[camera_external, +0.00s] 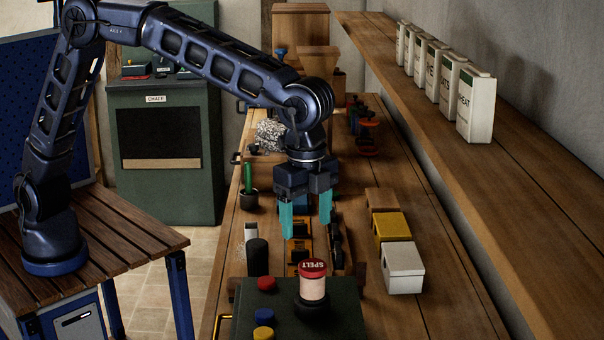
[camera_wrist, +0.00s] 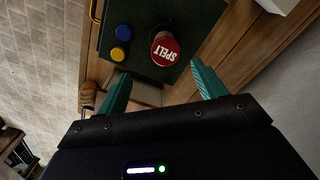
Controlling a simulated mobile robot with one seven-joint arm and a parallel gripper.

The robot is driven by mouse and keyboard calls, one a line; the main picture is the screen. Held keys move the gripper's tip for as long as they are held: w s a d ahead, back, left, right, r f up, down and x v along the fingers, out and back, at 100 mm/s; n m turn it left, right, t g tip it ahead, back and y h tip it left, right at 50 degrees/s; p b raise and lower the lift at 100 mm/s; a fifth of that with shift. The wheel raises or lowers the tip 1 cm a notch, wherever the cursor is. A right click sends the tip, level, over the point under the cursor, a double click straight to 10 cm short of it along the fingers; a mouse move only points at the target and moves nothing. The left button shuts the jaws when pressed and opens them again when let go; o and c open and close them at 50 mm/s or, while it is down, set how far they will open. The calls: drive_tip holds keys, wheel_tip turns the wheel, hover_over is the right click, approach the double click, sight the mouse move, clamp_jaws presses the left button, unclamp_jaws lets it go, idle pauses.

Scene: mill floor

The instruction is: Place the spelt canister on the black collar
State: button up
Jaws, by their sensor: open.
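The spelt canister (camera_external: 313,285) is pale with a red lid marked SPELT. It stands upright on the black collar (camera_external: 314,309), which shows as a dark ring around its foot on the dark green box top. In the wrist view the red lid (camera_wrist: 165,49) is seen from above, with the dark collar (camera_wrist: 152,37) partly hidden beneath it. My gripper (camera_external: 306,227) is open and empty. Its teal fingers are apart, above and behind the canister in the external view, not touching it. In the wrist view the fingertips (camera_wrist: 160,68) lie on either side below the lid.
Red, blue and yellow knobs (camera_external: 264,316) sit left of the collar on the green box (camera_external: 345,318). A black cylinder (camera_external: 257,258) stands behind them. White and yellow boxes (camera_external: 402,268) are to the right.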

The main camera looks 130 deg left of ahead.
drive_tip(key=s+d+r+t, duration=0.1)
drive_tip(key=s+d+r, duration=0.35)
drive_tip(key=s, duration=0.35)
drive_tip(key=s+d+r+t, duration=0.1)
drive_tip(key=s+d+r, duration=0.4)
drive_tip(key=s, duration=0.4)
drive_tip(key=s+d+r, duration=0.4)
drive_tip(key=s+d, duration=0.2)
drive_tip(key=s, duration=0.2)
drive_tip(key=s+d+f+t, duration=0.1)
drive_tip(key=s+d+f, duration=0.2)
drive_tip(key=s, duration=0.9)
drive_tip(key=s+d+f+n+t, duration=0.1)
drive_tip(key=s+d+f, duration=0.3)
drive_tip(key=s, duration=0.9)
drive_tip(key=shift+s+d+t, duration=0.15)
drive_tip(key=shift+s+t, duration=0.05)
drive_tip(key=shift+t, duration=0.1)
